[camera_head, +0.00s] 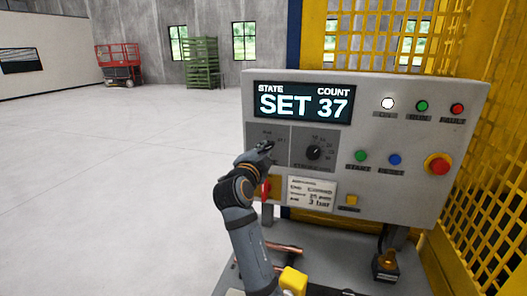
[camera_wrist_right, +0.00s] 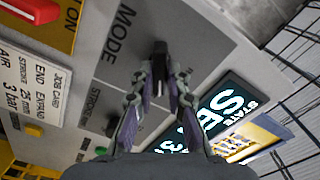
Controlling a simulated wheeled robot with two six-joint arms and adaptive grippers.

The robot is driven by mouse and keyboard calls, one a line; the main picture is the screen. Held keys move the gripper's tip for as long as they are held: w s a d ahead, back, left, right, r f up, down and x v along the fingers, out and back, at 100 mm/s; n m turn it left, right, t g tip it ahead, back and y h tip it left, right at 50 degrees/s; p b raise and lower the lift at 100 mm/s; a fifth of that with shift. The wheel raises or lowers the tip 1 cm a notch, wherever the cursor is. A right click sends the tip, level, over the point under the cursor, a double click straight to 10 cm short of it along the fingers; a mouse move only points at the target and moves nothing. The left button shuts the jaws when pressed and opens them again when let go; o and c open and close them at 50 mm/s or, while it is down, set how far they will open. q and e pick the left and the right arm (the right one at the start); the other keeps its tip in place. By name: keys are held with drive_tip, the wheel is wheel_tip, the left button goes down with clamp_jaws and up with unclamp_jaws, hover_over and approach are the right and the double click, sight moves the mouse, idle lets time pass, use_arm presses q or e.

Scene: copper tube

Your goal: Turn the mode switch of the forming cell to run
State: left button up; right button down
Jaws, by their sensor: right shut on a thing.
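The grey control panel (camera_head: 225,125) of the forming cell has a display (camera_head: 303,103) reading STATE SET, COUNT 37. My right gripper (camera_head: 262,152) is at the mode area at the panel's left, covering the switch in the head view. In the right wrist view, the dark mode switch (camera_wrist_right: 160,52) sits beside the printed word MODE. The two fingers of my right gripper (camera_wrist_right: 160,88) are closed on the switch from both sides. The display also shows there, tilted (camera_wrist_right: 222,108). My left gripper is out of view.
The stroke knob (camera_head: 313,152) is just right of the mode switch. A red handle (camera_head: 265,189) lies below it. A red emergency button (camera_head: 438,163) and small coloured buttons are at the right. Copper tubes (camera_head: 284,248) lie below the panel. Yellow guard mesh (camera_head: 500,170) flanks it.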

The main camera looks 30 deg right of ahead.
drive_tip(key=shift+n+b, duration=0.45)
drive_tip(key=shift+n, duration=0.55)
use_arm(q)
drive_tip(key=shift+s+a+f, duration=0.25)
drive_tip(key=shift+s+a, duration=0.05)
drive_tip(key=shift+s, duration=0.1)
use_arm(e)
drive_tip(key=shift+r+n, duration=0.1)
drive_tip(key=shift+n, duration=4.7)
use_arm(q)
drive_tip(key=shift+p, duration=0.3)
use_arm(e)
drive_tip(key=c, duration=1.3)
unclamp_jaws()
drive_tip(key=shift+w, duration=0.2)
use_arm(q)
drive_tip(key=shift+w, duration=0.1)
